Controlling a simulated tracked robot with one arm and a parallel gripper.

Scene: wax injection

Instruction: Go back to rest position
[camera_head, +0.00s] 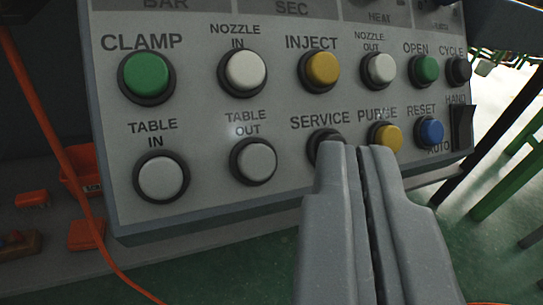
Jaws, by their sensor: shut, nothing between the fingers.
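My gripper (363,150) is shut and empty, its two grey fingers side by side at the lower right. Its tips are in front of the lower button row of the grey control panel (215,205). They overlap the dark SERVICE button (322,138) and lie beside the yellow PURGE button (387,138), each partly hidden. I cannot tell whether the tips touch the panel. The blue RESET button (430,132) is right of the fingers. The white TABLE OUT button (256,161) is left of them.
An upper row holds the green CLAMP button (146,75), yellow INJECT button (322,67) and others. A black HAND/AUTO switch (461,127) is at the right edge. An orange cable (50,130) runs down the left. Green frame legs (505,170) stand at the right on green floor.

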